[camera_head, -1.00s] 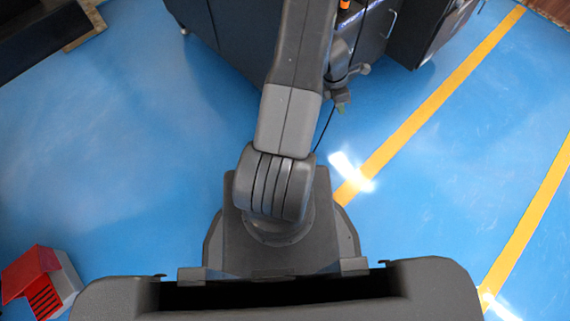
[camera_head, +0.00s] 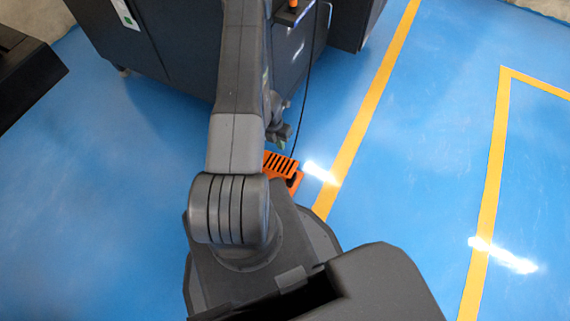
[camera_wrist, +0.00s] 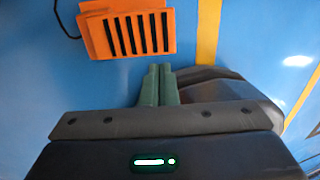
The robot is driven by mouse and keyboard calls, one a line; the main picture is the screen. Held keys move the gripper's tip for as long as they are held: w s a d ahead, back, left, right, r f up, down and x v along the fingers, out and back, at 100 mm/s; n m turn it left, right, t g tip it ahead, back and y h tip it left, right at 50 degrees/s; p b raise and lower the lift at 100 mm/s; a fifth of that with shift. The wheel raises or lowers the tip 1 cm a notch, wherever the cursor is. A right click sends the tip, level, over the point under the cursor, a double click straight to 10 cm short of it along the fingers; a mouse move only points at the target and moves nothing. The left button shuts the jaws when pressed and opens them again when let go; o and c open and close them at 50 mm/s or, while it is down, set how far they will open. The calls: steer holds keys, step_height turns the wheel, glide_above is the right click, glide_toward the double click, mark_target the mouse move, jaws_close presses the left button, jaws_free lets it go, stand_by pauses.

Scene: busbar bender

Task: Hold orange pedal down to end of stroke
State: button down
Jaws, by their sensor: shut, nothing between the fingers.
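The orange pedal (camera_head: 281,165) sits on the blue floor just in front of my base, partly hidden by my arm in the head view. It has a slatted top with dark grooves. In the wrist view the orange pedal (camera_wrist: 128,32) is at the upper left, with a black cable at its left side. My gripper (camera_wrist: 160,68) is shut and empty, its green fingers together. In the picture the fingertips lie just below the pedal's lower right edge; I see a gap and cannot tell the height between them. In the head view my gripper (camera_head: 281,144) shows small, just above the pedal.
A dark machine cabinet (camera_head: 165,50) stands at the top, with a black cable (camera_head: 304,85) running down toward the pedal. A yellow floor line (camera_head: 372,110) runs to the right of the pedal.

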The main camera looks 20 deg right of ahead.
mark_target(288, 167)
steer(key=b+x, duration=0.6)
steer(key=x, duration=0.8)
steer(key=shift+b, duration=0.4)
steer(key=shift+f, duration=0.15)
